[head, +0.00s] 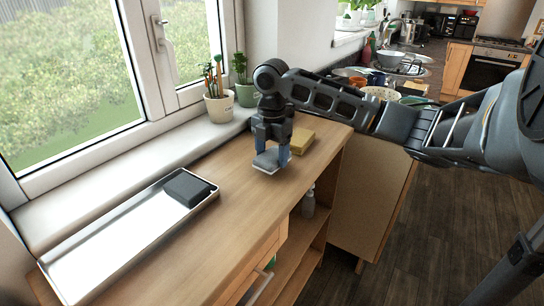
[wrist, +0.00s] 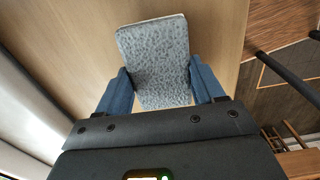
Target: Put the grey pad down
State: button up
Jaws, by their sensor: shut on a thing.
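The grey pad (wrist: 155,55) shows in the wrist view as a mottled grey rectangle between the two blue fingers of my gripper (wrist: 163,88). My gripper is shut on it. In the head view, the grey pad (head: 267,162) hangs flat under my gripper (head: 271,156), over the wooden counter (head: 245,190) near its right edge. I cannot tell whether the pad touches the counter.
A yellow sponge (head: 301,140) lies just behind my gripper. A long metal tray (head: 85,247) with a dark block (head: 187,188) in it lies at the left. Potted plants (head: 219,108) stand on the window sill. The counter between tray and gripper is clear.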

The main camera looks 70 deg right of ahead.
aim_at(274, 155)
jog(key=shift+f+p, duration=0.3)
jog(key=shift+f, duration=0.55)
jog(key=o, duration=1.1)
jog(key=shift+f, duration=0.1)
jog(key=shift+f, duration=0.1)
jog(key=r, duration=0.2)
jog(key=r+b, duration=0.1)
jog(key=r, duration=0.2)
jog(key=r+b, duration=0.1)
jog(key=r, duration=0.2)
jog(key=shift+s+d, duration=0.2)
jog(key=shift+d, duration=0.05)
jog(key=shift+f, duration=0.1)
